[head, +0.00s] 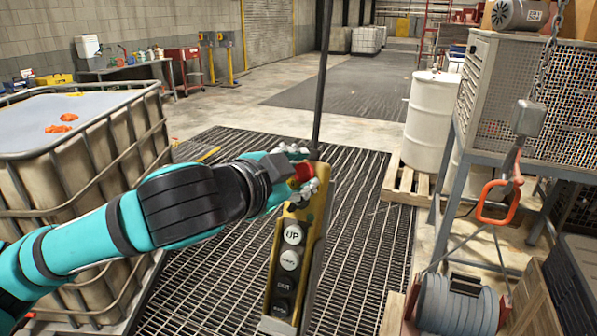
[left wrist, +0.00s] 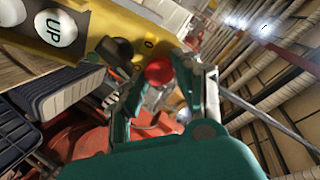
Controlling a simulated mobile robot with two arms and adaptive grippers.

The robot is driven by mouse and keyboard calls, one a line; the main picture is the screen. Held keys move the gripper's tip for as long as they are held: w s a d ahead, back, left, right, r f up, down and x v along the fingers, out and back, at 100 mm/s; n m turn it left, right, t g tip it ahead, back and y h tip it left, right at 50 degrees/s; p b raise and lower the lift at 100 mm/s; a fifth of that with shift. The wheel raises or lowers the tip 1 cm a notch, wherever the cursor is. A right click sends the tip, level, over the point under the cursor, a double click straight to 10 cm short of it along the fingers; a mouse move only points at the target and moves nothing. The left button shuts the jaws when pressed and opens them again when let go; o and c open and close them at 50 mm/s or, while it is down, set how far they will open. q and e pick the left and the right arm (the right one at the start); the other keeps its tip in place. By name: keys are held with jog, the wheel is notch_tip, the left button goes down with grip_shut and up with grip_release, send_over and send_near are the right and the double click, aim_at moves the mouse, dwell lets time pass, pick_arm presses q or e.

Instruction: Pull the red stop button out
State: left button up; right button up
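A yellow hanging control pendant (head: 270,262) stands upright in the middle of the head view, with a red stop button (head: 302,173) near its top. Below the button are a white UP button and more white and dark buttons. My left gripper (head: 303,170) is at the pendant's top with its fingers on either side of the red button. In the left wrist view the red button (left wrist: 159,72) sits between the two spread fingertips (left wrist: 161,76). A narrow gap seems to show beside it; contact is hard to tell. My right gripper is not in view.
A dark pole (head: 322,75) rises above the pendant. A caged liquid tank (head: 80,165) stands at left, a white drum (head: 430,120) on a pallet at right. A mesh-sided bench (head: 530,90) and an orange hook (head: 495,202) are further right. The grated floor around the pendant is clear.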

pick_arm(q)
grip_shut()
